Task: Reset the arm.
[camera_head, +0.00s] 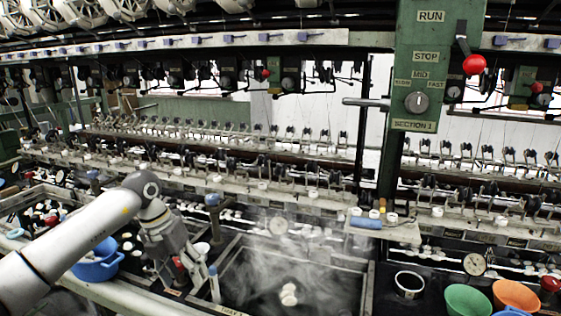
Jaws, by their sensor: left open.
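My left arm comes in from the lower left, a white and grey arm bent at the wrist. My left gripper (190,283) points down beside the left wall of the steaming basin (372,290). It is open, and I see nothing held in it. Its fingertips are small and partly lost against the dark surroundings. White cocoons (288,294) float in the dark water of that basin, to the right of the gripper. My right gripper is not in view.
A blue pot (97,262) stands left of the gripper, partly behind my arm. Green (467,300) and orange (516,295) bowls and a dark cup (409,284) stand at the lower right. A green control post (428,75) with a red-knobbed lever rises behind the basin. Steam blurs the basin.

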